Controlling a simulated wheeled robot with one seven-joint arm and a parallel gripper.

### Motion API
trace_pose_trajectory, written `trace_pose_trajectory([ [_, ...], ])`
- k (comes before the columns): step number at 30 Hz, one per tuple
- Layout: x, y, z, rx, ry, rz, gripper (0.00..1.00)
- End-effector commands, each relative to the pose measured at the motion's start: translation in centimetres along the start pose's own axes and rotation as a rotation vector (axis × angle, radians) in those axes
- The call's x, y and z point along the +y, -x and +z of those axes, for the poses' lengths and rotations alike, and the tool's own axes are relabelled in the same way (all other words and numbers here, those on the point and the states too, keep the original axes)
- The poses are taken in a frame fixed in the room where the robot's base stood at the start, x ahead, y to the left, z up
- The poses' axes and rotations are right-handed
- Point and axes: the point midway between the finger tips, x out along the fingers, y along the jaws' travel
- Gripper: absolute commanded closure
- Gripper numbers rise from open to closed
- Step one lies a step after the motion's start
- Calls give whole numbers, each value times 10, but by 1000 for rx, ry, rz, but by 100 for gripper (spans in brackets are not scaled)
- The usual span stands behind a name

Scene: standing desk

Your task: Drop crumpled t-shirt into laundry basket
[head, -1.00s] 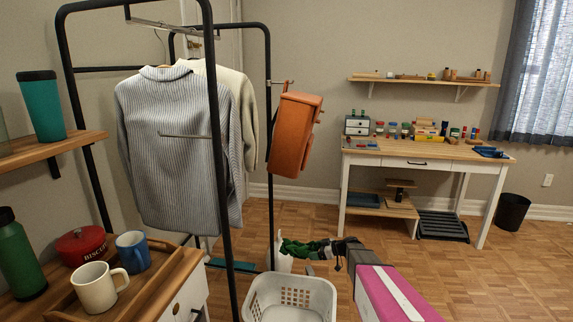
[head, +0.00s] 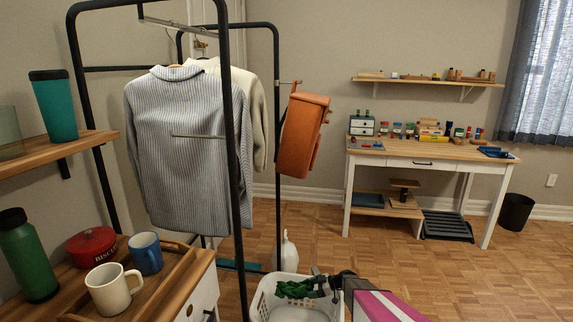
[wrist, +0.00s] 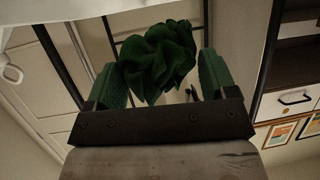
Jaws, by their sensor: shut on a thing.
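The crumpled t-shirt (head: 298,289) is dark green. In the head view it shows at the mouth of the white laundry basket (head: 262,303), against the inside of its far wall. My gripper (head: 326,284) reaches over the basket's right side and is shut on the shirt. In the wrist view the bunched shirt (wrist: 158,62) sits between the two green-padded fingers of my gripper (wrist: 165,80). I cannot tell whether the shirt touches the basket. The basket's lower part is cut off by the frame.
A black clothes rack (head: 232,150) with hanging shirts stands at the left of the basket. A wooden tray with mugs (head: 113,289) is at the lower left. A white jug (head: 288,252) stands behind the basket. The floor toward the workbench (head: 430,150) is clear.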

Motion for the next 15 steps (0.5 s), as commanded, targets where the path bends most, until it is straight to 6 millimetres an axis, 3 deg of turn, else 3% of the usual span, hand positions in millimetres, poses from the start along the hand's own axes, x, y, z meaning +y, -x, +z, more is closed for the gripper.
trace_pose_trajectory([
  [6,1,-9,22,1,-2,1,50],
  [15,0,-11,26,1,-1,1,50],
])
